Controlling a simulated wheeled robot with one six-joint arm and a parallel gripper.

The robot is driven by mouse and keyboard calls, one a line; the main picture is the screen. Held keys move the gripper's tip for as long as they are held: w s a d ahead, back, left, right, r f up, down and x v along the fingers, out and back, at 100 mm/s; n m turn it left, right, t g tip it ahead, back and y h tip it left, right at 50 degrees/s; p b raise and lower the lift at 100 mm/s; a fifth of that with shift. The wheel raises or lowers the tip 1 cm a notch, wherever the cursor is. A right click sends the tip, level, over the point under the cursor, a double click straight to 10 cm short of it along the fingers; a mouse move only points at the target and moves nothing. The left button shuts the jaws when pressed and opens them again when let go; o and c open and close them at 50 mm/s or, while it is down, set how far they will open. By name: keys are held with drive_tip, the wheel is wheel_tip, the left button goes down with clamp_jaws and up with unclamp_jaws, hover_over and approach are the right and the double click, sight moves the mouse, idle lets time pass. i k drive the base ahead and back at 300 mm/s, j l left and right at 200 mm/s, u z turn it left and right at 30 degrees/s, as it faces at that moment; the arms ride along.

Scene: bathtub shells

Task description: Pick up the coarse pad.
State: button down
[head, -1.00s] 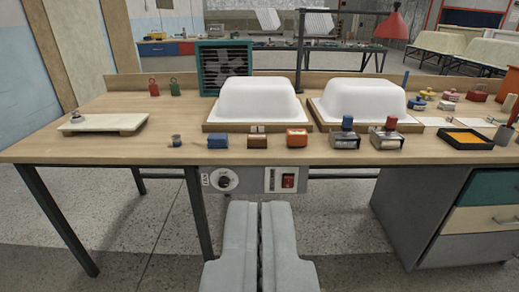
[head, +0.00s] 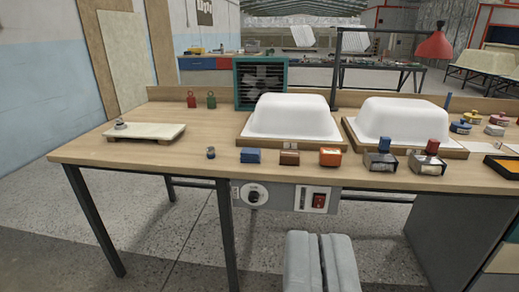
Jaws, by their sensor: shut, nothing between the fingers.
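Three small blocks that look like pads sit in a row near the bench's front edge: a blue one (head: 250,155), a brown one (head: 289,158) and an orange one (head: 330,157). I cannot tell from their surfaces which is the coarse pad. My gripper (head: 319,240) shows at the bottom of the view, its two grey fingers together and empty. It is in front of the bench, appearing below the row of blocks and apart from them.
Two white tub shells (head: 292,117) (head: 396,120) stand on wooden boards behind the blocks. Two stamp-like tools (head: 380,161) (head: 427,163) stand to the right. A small dark knob-topped item (head: 211,153) is left of the blue block. The bench edge has a switch panel (head: 318,200).

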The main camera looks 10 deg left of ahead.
sight(287, 157)
drive_tip(key=i, duration=1.2)
